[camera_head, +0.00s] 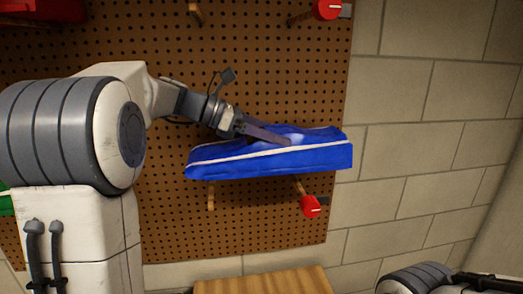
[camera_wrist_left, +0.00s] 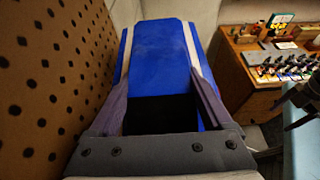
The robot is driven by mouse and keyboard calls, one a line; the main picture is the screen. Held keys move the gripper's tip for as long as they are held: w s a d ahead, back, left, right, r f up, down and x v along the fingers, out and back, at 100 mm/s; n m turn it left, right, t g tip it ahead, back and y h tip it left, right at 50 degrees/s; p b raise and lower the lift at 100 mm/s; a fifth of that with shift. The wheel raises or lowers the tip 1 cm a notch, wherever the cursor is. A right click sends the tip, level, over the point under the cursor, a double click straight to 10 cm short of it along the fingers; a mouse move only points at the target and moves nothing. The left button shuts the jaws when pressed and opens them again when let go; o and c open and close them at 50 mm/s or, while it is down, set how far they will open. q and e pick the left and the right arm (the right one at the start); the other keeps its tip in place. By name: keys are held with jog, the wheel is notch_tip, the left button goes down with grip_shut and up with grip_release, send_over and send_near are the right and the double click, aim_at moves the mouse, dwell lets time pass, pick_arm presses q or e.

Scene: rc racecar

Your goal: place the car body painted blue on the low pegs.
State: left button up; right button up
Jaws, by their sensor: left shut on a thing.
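The blue car body (camera_head: 270,160) with a white stripe is in front of the pegboard, long side across the view. My left gripper (camera_head: 285,141) reaches in from the left and is shut on it. In the left wrist view the blue body (camera_wrist_left: 158,60) lies between the two fingers. The low pegs are just under the body: the left peg (camera_head: 211,196) and the right peg (camera_head: 299,186). The body hides their upper parts, and I cannot tell whether it rests on them. My right gripper does not show clearly; only part of that arm is at bottom right.
The pegboard (camera_head: 165,225) is close behind the body. A red item (camera_head: 311,206) is by the right low peg. Upper pegs (camera_head: 195,13) and another red item (camera_head: 327,10) are higher. A wooden surface (camera_head: 265,284) is below. The left wrist view shows a cluttered workbench (camera_wrist_left: 245,75).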

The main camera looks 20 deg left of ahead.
aim_at(261, 151)
pick_arm(q)
jog(key=a, duration=0.1)
jog(key=a+f, duration=0.1)
jog(key=a, duration=0.1)
jog(key=shift+w+f+p, duration=0.3)
jog(key=shift+w+f, duration=0.1)
notch_tip(261, 151, down, 3)
jog(key=shift+f+p, duration=0.1)
jog(key=shift+p, duration=0.35)
jog(key=shift+f, duration=0.45)
jog(key=shift+f, duration=0.1)
jog(key=o, duration=1.2)
jog(key=shift+s, duration=0.1)
